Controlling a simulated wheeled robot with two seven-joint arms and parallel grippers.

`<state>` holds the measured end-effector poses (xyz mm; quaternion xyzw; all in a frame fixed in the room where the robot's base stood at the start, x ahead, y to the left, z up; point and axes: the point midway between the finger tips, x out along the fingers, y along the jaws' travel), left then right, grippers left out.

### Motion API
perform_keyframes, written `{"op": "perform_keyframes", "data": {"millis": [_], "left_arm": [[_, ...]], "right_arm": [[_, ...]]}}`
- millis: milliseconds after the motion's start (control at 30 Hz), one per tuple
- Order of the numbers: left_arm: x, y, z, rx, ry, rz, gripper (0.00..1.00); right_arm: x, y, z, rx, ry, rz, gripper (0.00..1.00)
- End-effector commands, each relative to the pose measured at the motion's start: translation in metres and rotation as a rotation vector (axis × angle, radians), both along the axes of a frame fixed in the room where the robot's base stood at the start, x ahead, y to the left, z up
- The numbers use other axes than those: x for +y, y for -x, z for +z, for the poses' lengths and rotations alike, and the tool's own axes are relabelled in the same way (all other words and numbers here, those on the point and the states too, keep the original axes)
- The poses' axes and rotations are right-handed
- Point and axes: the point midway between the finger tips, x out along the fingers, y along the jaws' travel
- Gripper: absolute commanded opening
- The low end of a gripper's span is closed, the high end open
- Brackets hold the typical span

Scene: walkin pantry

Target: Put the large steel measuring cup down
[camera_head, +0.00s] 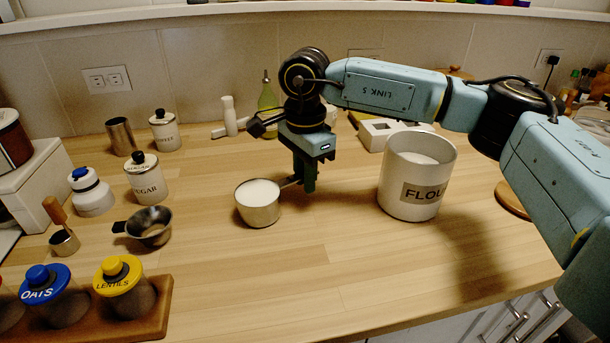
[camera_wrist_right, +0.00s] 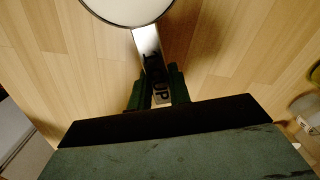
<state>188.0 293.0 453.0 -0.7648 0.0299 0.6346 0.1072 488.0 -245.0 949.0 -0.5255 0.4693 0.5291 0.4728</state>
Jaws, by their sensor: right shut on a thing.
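The large steel measuring cup (camera_head: 257,207) holds white contents level near its rim and is upright at the middle of the wooden counter. Its rim and white contents also show at the top of the right wrist view (camera_wrist_right: 128,10). My right gripper (camera_head: 306,187) is shut on the cup's flat steel handle (camera_wrist_right: 149,57), which bears lettering ending in "UP". The cup's base looks at or very near the counter; I cannot tell if it touches. My left gripper is not in view.
A white flour canister (camera_head: 417,178) stands right of the gripper. A smaller steel cup (camera_head: 149,227), a sugar canister (camera_head: 146,180) and a jar rack (camera_head: 158,319) are at left. The counter (camera_head: 300,265) in front of the cup is clear.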

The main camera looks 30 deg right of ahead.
Motion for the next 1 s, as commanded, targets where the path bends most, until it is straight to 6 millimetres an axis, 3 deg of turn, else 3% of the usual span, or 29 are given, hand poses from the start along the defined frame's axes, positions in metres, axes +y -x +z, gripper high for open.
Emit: {"op": "perform_keyframes", "data": {"millis": [200,233,400,767,1000], "left_arm": [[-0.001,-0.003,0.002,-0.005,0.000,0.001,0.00],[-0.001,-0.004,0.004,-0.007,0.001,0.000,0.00],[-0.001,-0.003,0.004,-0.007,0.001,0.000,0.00],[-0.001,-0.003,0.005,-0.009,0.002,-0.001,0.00],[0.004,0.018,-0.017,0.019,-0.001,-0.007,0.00]], "right_arm": [[0.000,0.000,-0.002,-0.001,0.000,0.000,0.00],[0.000,0.000,-0.002,0.000,0.001,0.000,0.22],[0.000,0.000,-0.002,0.000,0.001,0.000,0.41],[0.000,0.000,0.002,0.000,0.000,0.000,0.41],[0.000,-0.001,0.049,-0.004,0.000,0.000,0.41]]}}
